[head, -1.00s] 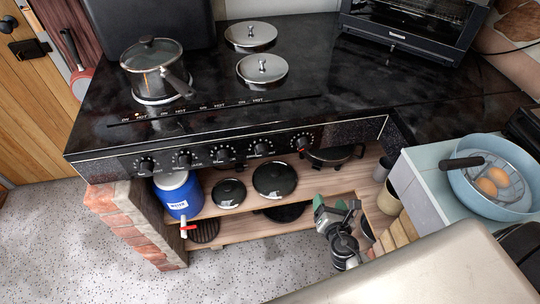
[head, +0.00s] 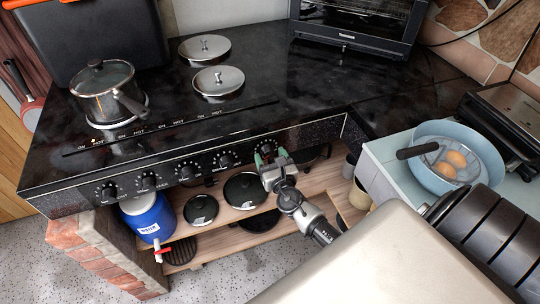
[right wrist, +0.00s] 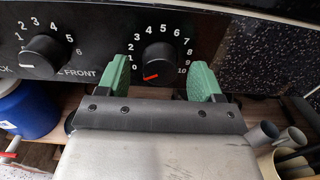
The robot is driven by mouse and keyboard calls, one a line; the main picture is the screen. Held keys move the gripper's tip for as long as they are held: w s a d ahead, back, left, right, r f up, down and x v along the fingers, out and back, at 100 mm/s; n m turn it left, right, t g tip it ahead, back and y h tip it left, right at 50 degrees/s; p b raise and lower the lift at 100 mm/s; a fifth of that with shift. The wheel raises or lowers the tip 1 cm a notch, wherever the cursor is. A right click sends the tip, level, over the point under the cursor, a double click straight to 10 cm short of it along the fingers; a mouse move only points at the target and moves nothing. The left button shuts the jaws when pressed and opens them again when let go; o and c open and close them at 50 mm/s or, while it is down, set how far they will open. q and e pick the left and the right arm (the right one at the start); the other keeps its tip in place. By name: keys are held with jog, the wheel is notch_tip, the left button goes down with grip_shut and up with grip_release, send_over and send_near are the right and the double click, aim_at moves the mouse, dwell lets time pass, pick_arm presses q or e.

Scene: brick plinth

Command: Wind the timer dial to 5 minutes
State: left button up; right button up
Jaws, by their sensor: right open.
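The timer dial (right wrist: 160,60) is a round black knob with a red mark and a 0 to 10 scale, in the middle of the right wrist view. Its red mark points to the lower left, near 0. In the head view the dial (head: 266,147) is the rightmost knob on the stove's front panel. My right gripper (right wrist: 168,80) is open, with green fingertips to the left and right of the dial in the picture. It also shows below the dial in the head view (head: 271,159). I cannot tell whether the fingers touch the dial. My left gripper is not in view.
Another knob (right wrist: 42,56) sits left of the dial. A pot (head: 103,92) stands on the hob. Under the panel, a shelf (head: 232,214) holds pans and a blue water container (head: 148,215). A blue bowl with eggs (head: 430,172) stands on the counter at right.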

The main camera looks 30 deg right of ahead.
jog(key=shift+w+d, duration=0.1)
jog(key=shift+w, duration=0.15)
jog(key=c, duration=0.9)
